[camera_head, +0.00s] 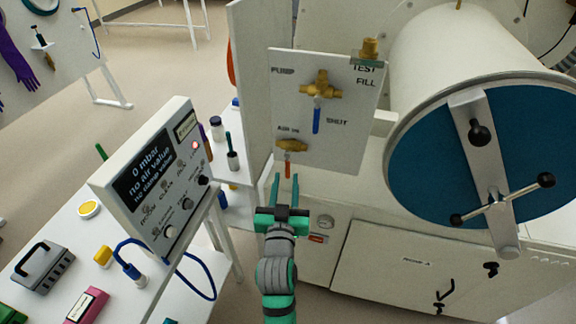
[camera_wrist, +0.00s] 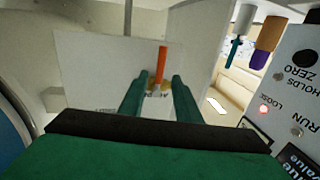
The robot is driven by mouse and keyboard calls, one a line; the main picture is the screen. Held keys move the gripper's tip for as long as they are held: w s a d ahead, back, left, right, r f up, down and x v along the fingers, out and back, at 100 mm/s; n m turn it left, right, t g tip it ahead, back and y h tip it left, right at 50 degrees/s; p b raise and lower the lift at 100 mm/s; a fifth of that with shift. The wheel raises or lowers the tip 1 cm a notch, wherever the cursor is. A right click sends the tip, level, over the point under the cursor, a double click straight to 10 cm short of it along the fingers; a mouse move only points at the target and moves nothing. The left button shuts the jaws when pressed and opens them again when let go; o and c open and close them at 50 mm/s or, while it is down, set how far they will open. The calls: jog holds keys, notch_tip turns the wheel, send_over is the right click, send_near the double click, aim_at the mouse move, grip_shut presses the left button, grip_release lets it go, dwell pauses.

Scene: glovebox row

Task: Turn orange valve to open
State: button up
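The orange valve handle (camera_head: 288,168) hangs straight down from a brass body (camera_head: 291,145) marked "AIR IN" at the low left of the white valve panel (camera_head: 350,125). In the wrist view the orange handle (camera_wrist: 161,62) stands between and beyond my two fingers, with its brass body (camera_wrist: 157,88) partly hidden by them. My gripper (camera_head: 285,188) is open and empty, just below and in front of the handle; whether a finger touches it cannot be told. In the wrist view my gripper (camera_wrist: 158,85) has a clear gap between its green fingers.
A blue-handled valve (camera_head: 317,115) sits above on the same panel, by "SHUT". A display box (camera_head: 155,175) reading "0 mbar, no air value, no clamp value" stands left on a white table. The chamber with a blue round door (camera_head: 430,160) is at right.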

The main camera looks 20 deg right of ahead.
aim_at(287, 168)
jog(key=x, duration=0.6)
jog(key=shift+w+d, duration=0.15)
jog(key=shift+w, duration=0.15)
jog(key=shift+c, duration=0.6)
grip_shut()
